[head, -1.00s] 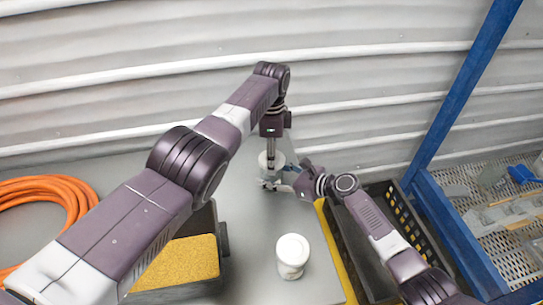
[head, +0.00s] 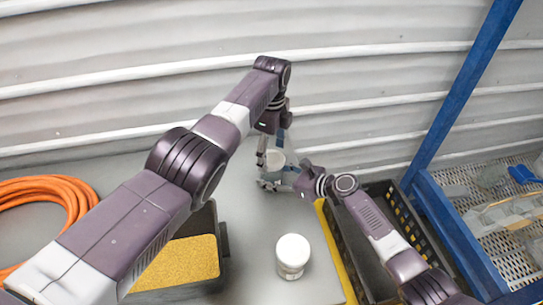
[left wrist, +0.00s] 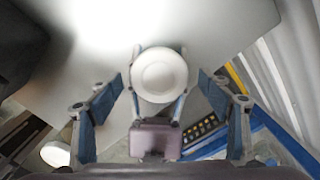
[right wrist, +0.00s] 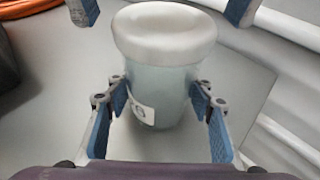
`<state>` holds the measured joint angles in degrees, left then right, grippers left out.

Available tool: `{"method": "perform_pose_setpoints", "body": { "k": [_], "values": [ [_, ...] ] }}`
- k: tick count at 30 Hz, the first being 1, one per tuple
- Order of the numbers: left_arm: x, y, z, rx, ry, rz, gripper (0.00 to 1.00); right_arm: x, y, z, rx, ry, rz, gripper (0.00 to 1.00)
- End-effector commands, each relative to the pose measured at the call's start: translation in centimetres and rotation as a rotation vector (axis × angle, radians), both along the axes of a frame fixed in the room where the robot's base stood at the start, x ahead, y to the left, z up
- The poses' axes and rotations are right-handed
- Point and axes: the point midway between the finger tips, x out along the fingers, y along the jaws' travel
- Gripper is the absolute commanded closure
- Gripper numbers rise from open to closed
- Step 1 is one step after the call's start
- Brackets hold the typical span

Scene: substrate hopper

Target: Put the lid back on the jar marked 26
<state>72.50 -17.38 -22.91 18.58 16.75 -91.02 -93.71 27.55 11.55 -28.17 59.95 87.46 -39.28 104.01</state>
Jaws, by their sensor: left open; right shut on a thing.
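A pale jar with a label on its side (right wrist: 157,112) stands between the fingers of my right gripper (right wrist: 160,108), which is shut on it. The label shows only in part, so I cannot read the full number. A thick white lid (right wrist: 163,35) sits on the jar's mouth and looks about level. The left wrist view shows the lid from above (left wrist: 160,75). My left gripper (left wrist: 160,92) is open above the lid, its fingers apart on either side. In the head view, the left gripper (head: 274,150) is over the jar and my right gripper (head: 278,182) reaches it from the right.
Another white-lidded jar (head: 292,257) stands at the front of the grey table (head: 250,225). A dark bin with yellow material (head: 182,262) is at left, an orange hose (head: 50,184) farther left. A black crate (head: 372,260) and blue frame (head: 455,220) are at right.

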Motion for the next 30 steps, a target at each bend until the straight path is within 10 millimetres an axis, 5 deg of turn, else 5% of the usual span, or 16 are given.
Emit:
{"method": "perform_pose_setpoints", "body": {
  "k": [7,20,30],
  "values": [
    [0.0,0.0,2.9,0.0,-0.001,0.001,0.28,0.1,0.0,0.0,0.001,-0.001,-0.001,1.0],
    [0.0,0.0,3.2,0.0,-0.001,0.026,0.3,0.0,0.0,0.0,0.0,0.0,-0.001,1.0],
    [0.4,-0.2,4.6,-0.007,-0.015,0.492,0.3,0.0,0.0,0.0,0.0,0.0,-0.001,1.0]
  ]
}}
